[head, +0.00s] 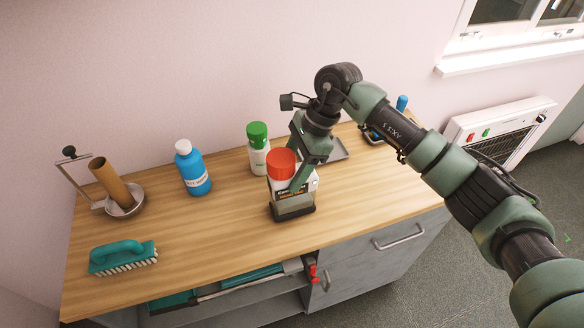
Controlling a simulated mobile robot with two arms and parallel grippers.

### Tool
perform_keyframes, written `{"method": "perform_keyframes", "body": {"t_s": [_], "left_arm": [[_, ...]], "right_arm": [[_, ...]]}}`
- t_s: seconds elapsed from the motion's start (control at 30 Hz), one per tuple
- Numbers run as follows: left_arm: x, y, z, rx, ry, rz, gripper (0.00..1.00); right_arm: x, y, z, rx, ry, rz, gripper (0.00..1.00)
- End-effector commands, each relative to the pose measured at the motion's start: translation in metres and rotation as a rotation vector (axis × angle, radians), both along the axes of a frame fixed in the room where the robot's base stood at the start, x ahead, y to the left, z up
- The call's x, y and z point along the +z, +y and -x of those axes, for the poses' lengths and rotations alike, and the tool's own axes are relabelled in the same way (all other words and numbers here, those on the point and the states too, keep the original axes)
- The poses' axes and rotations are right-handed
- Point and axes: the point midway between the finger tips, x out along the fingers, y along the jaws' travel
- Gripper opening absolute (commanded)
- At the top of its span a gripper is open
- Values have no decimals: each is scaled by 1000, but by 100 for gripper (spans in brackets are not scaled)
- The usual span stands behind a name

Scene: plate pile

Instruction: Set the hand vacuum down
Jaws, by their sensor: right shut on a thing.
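The hand vacuum (293,203) is upright over the wooden counter, with a round orange-red top, a pale labelled body and a dark, see-through lower end. My right gripper (300,179) is shut on its upper body, reaching down from above and behind. The gripper hides part of the vacuum's body. The vacuum's lower end is at or very close to the counter top (225,232); I cannot tell whether it touches. My left gripper is not in view.
A green-capped bottle (258,158) stands close behind the vacuum. A blue bottle (194,174), a paper-roll holder (122,205) and a teal brush (122,257) are to the left. A grey tray (337,151) lies behind my gripper. The counter's front middle and right are clear.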

Motion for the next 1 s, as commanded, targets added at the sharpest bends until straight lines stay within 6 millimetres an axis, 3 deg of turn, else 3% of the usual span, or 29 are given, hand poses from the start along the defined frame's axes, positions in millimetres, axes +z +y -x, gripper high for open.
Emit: {"method": "perform_keyframes", "body": {"t_s": [0.07, 0.1, 0.17, 0.2, 0.57, 0.63, 1.0], "left_arm": [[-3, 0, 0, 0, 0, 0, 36], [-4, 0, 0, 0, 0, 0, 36], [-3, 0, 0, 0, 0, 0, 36], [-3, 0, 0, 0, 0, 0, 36], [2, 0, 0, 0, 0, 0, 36], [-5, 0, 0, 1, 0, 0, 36], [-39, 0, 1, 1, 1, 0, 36]], "right_arm": [[0, 1, -1, 1, -4, -4, 18], [-3, 0, 0, 1, 0, 0, 59], [-2, 0, 0, 0, 0, 0, 76], [-2, 0, 0, 0, 0, 0, 78], [3, 0, 0, 0, 0, 0, 78], [6, -3, -2, 0, -3, -1, 78], [75, -31, -11, -2, -6, -1, 78]]}}
